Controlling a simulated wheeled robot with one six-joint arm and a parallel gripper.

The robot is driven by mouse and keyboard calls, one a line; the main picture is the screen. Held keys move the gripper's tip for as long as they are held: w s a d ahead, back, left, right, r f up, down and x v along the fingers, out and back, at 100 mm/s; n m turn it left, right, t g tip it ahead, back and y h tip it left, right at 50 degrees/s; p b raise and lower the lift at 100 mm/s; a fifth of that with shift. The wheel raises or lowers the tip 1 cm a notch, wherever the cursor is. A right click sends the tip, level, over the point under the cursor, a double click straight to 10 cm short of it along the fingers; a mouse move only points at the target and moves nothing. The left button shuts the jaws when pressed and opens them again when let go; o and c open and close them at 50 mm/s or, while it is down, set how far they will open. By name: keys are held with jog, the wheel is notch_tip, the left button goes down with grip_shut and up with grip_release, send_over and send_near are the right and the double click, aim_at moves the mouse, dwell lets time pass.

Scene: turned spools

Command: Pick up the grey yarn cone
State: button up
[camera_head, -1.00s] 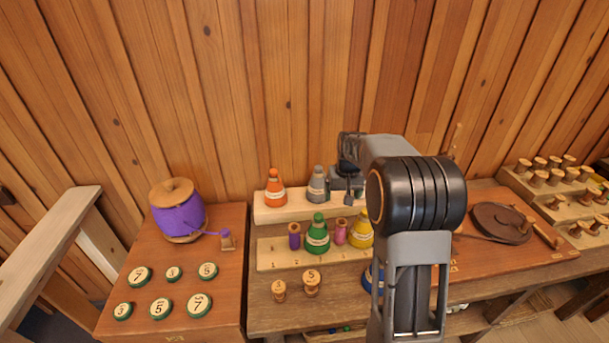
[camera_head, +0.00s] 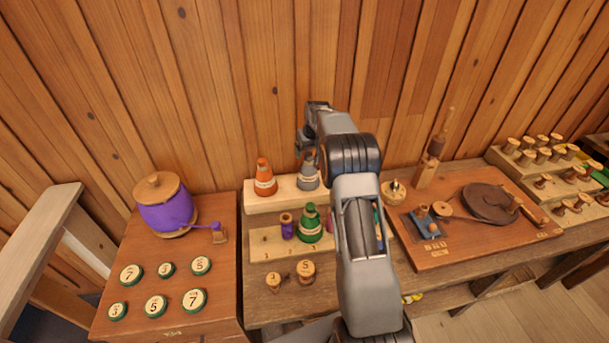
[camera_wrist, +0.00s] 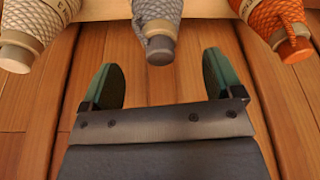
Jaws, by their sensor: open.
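The grey yarn cone (camera_head: 307,176) stands on the pale upper step, right of the orange cone, partly covered by my arm in the head view. In the wrist view the grey cone (camera_wrist: 158,14) is at the top middle, its blunt grey tip pointing toward the gap between my fingers. My gripper (camera_wrist: 161,72) is open and empty, with green pads on both fingers. The cone's tip is just beyond the fingertips, apart from them. In the head view my gripper (camera_head: 303,141) is by the wall, just above the grey cone; its fingers are hard to make out.
The orange cone (camera_head: 264,179) is close beside the grey one; a cream cone (camera_wrist: 38,22) flanks it on the other side in the wrist view. The plank wall (camera_head: 250,80) is close behind. A green cone (camera_head: 310,228) and purple spool (camera_head: 287,226) stand in front, lower.

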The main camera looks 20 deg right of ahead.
aim_at(309, 154)
jog(key=shift+p+x, duration=1.2)
jog(key=shift+x, duration=1.85)
jog(key=c, duration=1.5)
jog(key=shift+r, duration=0.1)
jog(key=shift+c, duration=0.3)
jog(key=shift+w+r, duration=0.1)
